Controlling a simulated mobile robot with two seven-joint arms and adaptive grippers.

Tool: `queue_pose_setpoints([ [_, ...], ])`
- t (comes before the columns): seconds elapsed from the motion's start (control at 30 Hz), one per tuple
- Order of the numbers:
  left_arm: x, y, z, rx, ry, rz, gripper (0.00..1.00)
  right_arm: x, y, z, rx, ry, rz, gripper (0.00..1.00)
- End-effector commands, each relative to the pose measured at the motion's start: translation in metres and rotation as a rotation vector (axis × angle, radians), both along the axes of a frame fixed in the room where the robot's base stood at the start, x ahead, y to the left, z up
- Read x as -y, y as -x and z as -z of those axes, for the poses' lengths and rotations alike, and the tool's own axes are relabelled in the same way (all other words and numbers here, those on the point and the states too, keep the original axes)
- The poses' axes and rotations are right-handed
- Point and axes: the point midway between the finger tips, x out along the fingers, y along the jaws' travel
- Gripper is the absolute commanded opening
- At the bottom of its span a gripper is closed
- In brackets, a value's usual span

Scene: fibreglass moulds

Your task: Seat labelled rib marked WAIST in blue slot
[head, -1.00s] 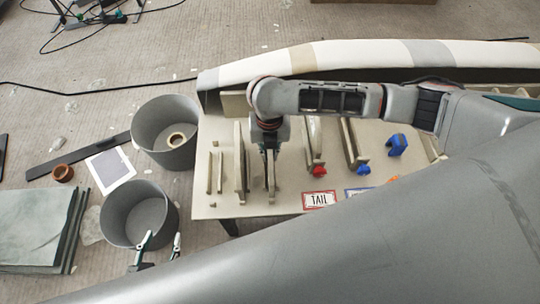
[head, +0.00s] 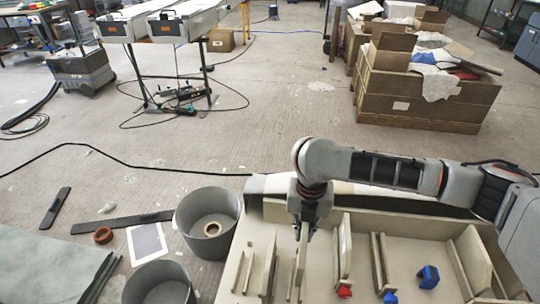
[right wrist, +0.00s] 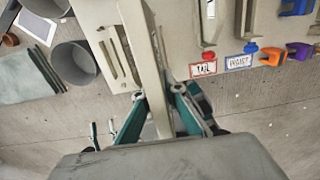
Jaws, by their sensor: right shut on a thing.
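My right gripper (head: 303,224) is over the left part of the bench. In the right wrist view my right gripper (right wrist: 160,97) is shut on a long beige rib (right wrist: 150,75); no marking on it is readable. A card reading WAIST with a blue border (right wrist: 238,62) lies at the bench's front edge, beside a red-bordered TAIL card (right wrist: 203,68). A small blue piece (right wrist: 250,47) is just behind the WAIST card. A blue slotted block (head: 428,277) stands farther right. My left gripper (right wrist: 103,131) is at the left of the right wrist view, fingers apart and empty.
Other beige ribs (head: 344,250) stand on the bench. Orange (right wrist: 272,56) and purple (right wrist: 298,51) pieces are right of the cards. Grey bins (head: 207,222) stand left of the bench. Wooden crates (head: 420,98) are at the back right; the floor between is mostly clear.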

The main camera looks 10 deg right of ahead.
Motion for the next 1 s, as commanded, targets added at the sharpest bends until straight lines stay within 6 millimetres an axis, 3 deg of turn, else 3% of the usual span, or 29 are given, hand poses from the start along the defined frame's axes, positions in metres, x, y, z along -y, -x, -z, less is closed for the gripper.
queue_pose_setpoints([
  [0.27, -0.001, -0.001, -0.001, 0.002, -0.002, -0.001, 0.45, 0.012, -0.002, -0.014, 0.003, 0.001, 0.267, 0.0],
  [1.0, -0.001, -0.001, -0.004, 0.001, -0.001, -0.002, 0.45, 0.06, 0.002, -0.074, 0.006, 0.0, 1.557, 0.0],
])
